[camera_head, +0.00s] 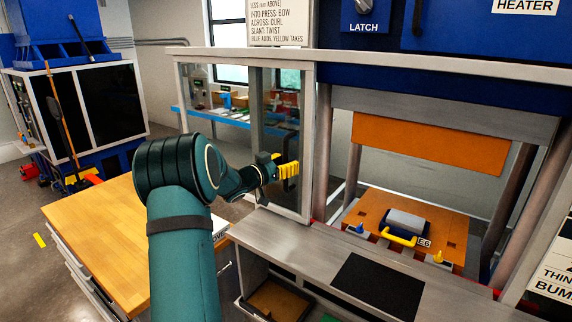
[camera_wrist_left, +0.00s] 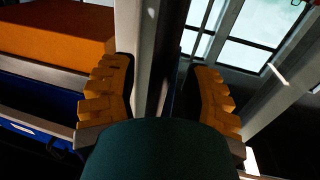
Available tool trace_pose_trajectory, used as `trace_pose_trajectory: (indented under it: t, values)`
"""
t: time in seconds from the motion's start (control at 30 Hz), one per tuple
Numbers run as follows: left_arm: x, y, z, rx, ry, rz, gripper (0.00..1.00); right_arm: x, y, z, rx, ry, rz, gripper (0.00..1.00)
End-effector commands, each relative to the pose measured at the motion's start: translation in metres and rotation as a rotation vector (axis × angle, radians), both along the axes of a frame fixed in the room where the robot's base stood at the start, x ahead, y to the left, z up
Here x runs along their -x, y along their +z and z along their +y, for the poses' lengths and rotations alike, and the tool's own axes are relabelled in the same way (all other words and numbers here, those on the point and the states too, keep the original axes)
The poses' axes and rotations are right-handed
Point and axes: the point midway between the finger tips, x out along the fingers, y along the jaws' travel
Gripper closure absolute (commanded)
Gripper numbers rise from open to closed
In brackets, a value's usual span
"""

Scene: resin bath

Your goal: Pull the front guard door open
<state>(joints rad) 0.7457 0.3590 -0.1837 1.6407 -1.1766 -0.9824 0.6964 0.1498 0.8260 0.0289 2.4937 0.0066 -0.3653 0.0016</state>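The front guard door, a clear panel in a grey metal frame (camera_head: 309,150), stands at the left of the press opening in the head view. The opening to its right is uncovered. My left gripper (camera_head: 288,171) has yellow fingers and is at the door's right side, by a dark upright handle. In the left wrist view my left gripper (camera_wrist_left: 160,95) has its fingers spread apart, with a grey upright bar (camera_wrist_left: 148,50) between them. Visible gaps lie beside the bar, and I cannot tell whether either finger touches it. My right gripper is out of view.
Inside the press are an orange upper plate (camera_head: 430,143) and a lower orange plate holding a grey block with a yellow handle (camera_head: 399,238). A metal ledge (camera_head: 300,246) with a black mat (camera_head: 379,287) runs in front. A wooden-topped cabinet (camera_head: 105,232) stands left.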

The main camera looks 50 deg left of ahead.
Motion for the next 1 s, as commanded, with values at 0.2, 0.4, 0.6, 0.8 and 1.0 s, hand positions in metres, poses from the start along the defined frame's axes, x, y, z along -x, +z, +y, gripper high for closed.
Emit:
trace_pose_trajectory:
  t: [0.2, 0.4, 0.6, 0.8, 1.0]
  values:
    - [0.002, 0.000, 0.000, 0.000, 0.000, 0.000, 0.52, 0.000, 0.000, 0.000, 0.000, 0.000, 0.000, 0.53]
    - [0.026, 0.000, -0.001, -0.001, 0.002, 0.002, 0.52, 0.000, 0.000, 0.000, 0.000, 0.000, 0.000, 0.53]
    - [0.068, 0.000, -0.002, 0.000, 0.003, 0.001, 0.52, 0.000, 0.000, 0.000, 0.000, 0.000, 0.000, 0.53]
    - [0.102, 0.000, -0.004, 0.000, 0.002, 0.001, 0.52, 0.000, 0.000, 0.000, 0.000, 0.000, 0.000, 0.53]
    - [0.118, 0.000, -0.005, 0.000, 0.001, 0.000, 0.52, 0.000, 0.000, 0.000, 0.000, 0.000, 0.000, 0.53]
